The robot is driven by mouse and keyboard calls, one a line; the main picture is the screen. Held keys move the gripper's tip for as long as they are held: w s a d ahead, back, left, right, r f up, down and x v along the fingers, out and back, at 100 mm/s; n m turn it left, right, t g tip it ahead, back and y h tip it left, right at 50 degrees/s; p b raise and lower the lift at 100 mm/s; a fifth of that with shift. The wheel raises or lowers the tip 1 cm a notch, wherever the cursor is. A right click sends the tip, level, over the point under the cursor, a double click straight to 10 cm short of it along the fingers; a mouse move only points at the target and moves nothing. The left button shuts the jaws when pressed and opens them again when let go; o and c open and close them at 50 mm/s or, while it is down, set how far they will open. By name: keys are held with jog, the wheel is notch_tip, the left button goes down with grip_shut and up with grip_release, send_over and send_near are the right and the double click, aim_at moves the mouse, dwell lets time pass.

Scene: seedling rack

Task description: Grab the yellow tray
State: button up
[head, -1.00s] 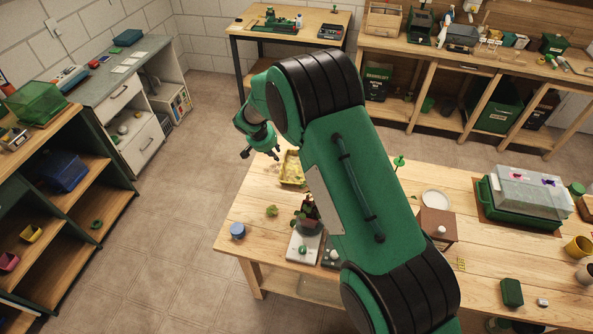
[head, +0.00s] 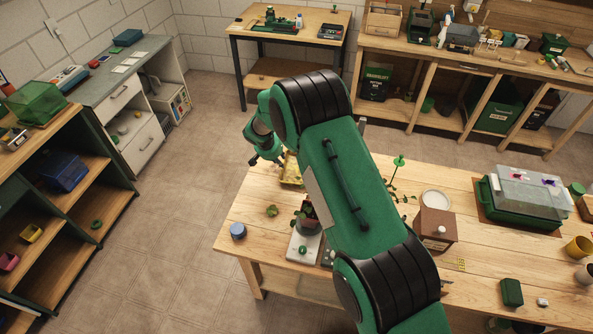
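The yellow tray (head: 291,172) lies on the wooden table in the head view, near its far left edge. My arm hides its right part. Small dark bits seem to be in it. My gripper (head: 267,161) is just left of the tray, over or beside the table's edge, with its fingers pointing down. The fingers are small and partly blurred into the wrist, so I cannot tell whether they are open or touching the tray.

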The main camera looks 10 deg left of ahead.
jog(key=shift+w+f, duration=0.15)
jog(key=shift+f, duration=0.05)
jog(key=shift+f, duration=0.15)
jog(key=shift+x, duration=2.45)
jog(key=shift+d, duration=0.1)
grip_shut()
